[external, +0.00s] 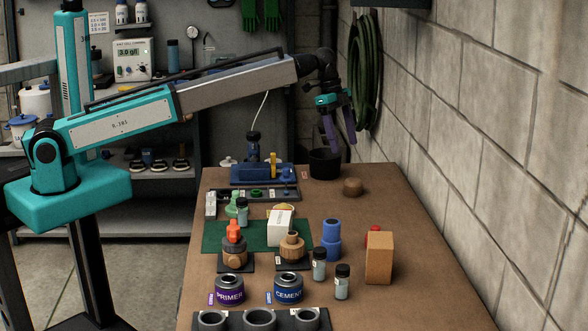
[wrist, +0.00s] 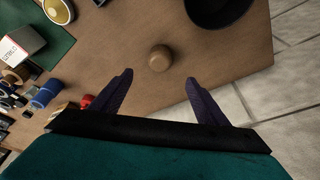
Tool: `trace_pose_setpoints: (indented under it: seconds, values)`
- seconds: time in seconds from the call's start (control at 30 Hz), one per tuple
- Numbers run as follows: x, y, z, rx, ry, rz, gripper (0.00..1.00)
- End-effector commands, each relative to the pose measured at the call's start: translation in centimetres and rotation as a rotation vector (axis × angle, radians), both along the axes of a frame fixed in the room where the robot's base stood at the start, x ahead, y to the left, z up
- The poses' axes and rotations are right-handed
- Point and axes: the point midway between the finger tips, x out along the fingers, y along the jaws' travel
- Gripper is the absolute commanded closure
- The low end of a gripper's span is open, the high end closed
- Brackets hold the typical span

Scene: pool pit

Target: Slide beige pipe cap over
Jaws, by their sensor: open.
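The beige pipe cap (external: 352,187) is a small round brown-beige piece lying on the bench top near its right edge, below and right of the black cup. It also shows in the wrist view (wrist: 160,58), beyond the gap between my fingers. My gripper (external: 340,146) has purple fingers pointing down and hangs above the back right of the bench, near the black cup. In the wrist view my gripper (wrist: 158,85) is open and empty, its two fingers wide apart. The cap is apart from both fingers.
A black cup (external: 325,163) stands close behind the cap. A tan block (external: 379,257), a red item (external: 374,236), a blue cylinder (external: 331,240) and small vials (external: 320,264) stand nearer the front. A block wall (external: 490,150) rises along the right. Bench around the cap is bare.

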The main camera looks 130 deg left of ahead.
Motion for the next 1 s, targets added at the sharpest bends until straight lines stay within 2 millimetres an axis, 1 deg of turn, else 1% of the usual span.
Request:
trace_pose_setpoints:
  seconds: [0.27,0.9,1.0]
  values:
    - [0.8,0.0,-2.5,-0.001,0.001,0.0,0.32]
    - [3.2,0.0,-10.1,-0.002,0.002,-0.001,0.32]
    - [3.5,0.1,-11.0,-0.001,0.001,0.0,0.32]
